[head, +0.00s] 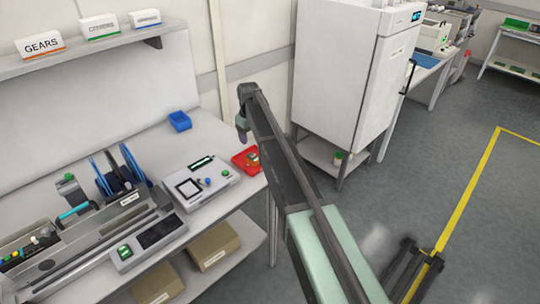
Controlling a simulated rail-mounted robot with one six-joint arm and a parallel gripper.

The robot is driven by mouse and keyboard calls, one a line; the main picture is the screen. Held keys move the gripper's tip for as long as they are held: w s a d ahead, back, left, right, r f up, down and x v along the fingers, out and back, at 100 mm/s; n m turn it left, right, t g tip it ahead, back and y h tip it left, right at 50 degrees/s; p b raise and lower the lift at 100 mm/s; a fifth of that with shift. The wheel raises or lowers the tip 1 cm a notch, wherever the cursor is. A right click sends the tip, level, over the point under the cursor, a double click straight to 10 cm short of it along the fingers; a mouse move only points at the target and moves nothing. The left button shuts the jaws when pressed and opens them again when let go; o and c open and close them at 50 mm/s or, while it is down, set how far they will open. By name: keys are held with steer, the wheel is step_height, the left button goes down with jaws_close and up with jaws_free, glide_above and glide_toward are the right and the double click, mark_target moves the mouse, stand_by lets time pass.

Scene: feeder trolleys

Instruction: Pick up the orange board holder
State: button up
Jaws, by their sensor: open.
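A red-orange tray-like piece (240,167) lies at the right end of the workbench, with something small and green in it. It is the only orange-toned holder I can make out, and my arm partly covers its right side. My arm reaches in from the lower right. Its far end, with my gripper (242,137), hangs above and slightly left of the tray, apart from it. The separate fingers are too small to make out. I see nothing held there.
A white test fixture (202,184) and a blue bin (179,121) stand on the bench (150,148). Racks with blue discs stand at left. A shelf (100,50) with labelled boxes hangs above. A white cabinet (345,75) stands behind my arm. The grey floor at right is mostly open.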

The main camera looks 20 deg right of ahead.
mark_target(253, 155)
step_height(253, 155, down, 6)
steer(key=b, duration=0.5)
steer(key=shift+d+r, duration=0.1)
step_height(253, 155, down, 5)
steer(key=b, duration=0.5)
steer(key=shift+w+d+f, duration=0.1)
steer(key=shift+w+f, duration=0.05)
steer(key=shift+f, duration=0.05)
steer(key=shift+r, duration=0.25)
steer(key=c, duration=1)
steer(key=shift+c, duration=0.2)
steer(key=shift+r, duration=0.1)
step_height(253, 155, up, 20)
steer(key=p, duration=2)
